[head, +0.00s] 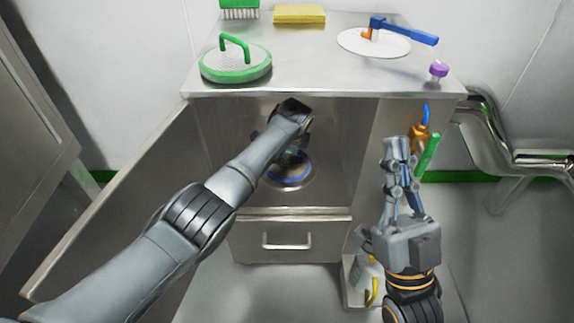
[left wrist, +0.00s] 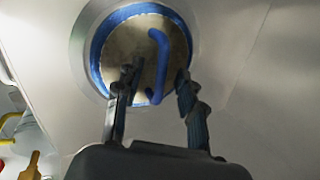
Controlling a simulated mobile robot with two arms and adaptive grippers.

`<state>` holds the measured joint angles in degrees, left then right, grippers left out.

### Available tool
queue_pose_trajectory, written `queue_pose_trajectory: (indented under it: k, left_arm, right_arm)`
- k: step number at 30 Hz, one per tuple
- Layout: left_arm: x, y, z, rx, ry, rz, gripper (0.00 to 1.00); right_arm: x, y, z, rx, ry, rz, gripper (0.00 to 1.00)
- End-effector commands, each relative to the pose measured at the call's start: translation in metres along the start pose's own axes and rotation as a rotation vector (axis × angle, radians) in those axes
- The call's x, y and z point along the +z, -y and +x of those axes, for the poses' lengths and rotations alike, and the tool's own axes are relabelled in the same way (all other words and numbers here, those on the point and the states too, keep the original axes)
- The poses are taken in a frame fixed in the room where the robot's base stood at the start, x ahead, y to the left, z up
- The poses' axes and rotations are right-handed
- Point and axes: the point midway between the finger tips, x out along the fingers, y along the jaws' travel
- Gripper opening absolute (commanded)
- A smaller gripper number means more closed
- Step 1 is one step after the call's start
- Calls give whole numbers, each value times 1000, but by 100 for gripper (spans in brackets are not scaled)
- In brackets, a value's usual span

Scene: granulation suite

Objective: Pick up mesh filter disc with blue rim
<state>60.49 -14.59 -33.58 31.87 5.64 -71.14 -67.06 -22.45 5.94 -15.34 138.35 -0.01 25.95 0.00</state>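The mesh filter disc with a blue rim (head: 291,181) lies inside the open cabinet below the worktop, mostly hidden by my left arm in the head view. The left wrist view shows its mesh face, blue rim (left wrist: 97,62) and curved blue handle (left wrist: 158,62). My left gripper (left wrist: 155,82) is open over the disc, with one finger on each side of the handle's lower part. I see a gap between the fingers and the handle, but contact with the disc is unclear. My right gripper (head: 397,145) appears shut and empty, right of the cabinet opening.
On the worktop (head: 310,70) are a green-rimmed mesh disc (head: 236,62), a green brush (head: 239,8), a yellow sponge (head: 299,15), a white disc (head: 358,44) with a blue-handled tool (head: 408,32), and a purple-capped item (head: 438,70).

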Motion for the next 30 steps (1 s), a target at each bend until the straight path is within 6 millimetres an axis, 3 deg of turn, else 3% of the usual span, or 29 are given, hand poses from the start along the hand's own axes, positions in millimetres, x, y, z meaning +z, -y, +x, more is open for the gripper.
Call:
queue_pose_trajectory:
  k: [2,8,23,30]
  left_arm:
    - [0,0,0,0,0,0,39]
    - [0,0,0,0,0,0,1]
    - [0,0,0,2,1,0,0]
    - [2,3,-8,2,1,0,0]
  right_arm:
    - [0,0,0,0,1,0,0]
    - [0,0,0,0,2,0,0]
    - [1,0,0,0,6,0,0]
    - [19,-3,1,5,110,-7,0]
